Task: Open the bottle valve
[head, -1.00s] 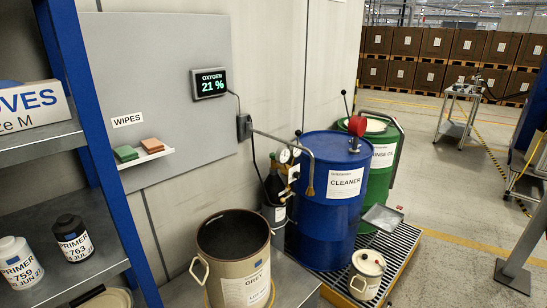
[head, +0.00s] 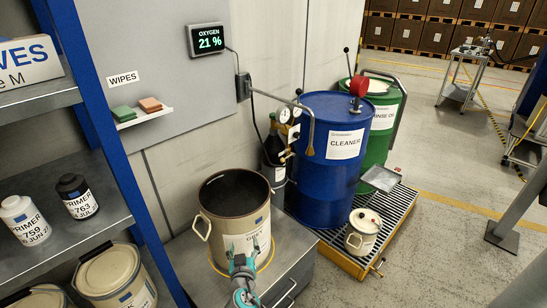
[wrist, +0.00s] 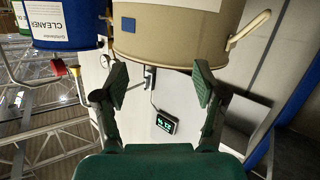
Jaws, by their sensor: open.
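The dark gas bottle (head: 273,146) stands against the wall, between the beige GREY bucket and the blue CLEANER drum. Round gauges (head: 285,114) and brass fittings (head: 287,155) sit at its top; I cannot make out the valve handle or its setting. The bucket hides part of the bottle's lower body. My gripper (head: 243,266) is in front of the bucket in the head view, low and well short of the bottle. In the wrist view my gripper (wrist: 160,85) has its two fingers wide apart with nothing between them; the picture is upside down.
The beige bucket (head: 215,225) stands on a grey cabinet, close to my gripper. The blue drum (head: 318,185) and green drum (head: 383,140) stand on a grated pallet. A hooked pipe (head: 311,130) hangs near the bottle. A blue shelf (head: 110,170) borders the left.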

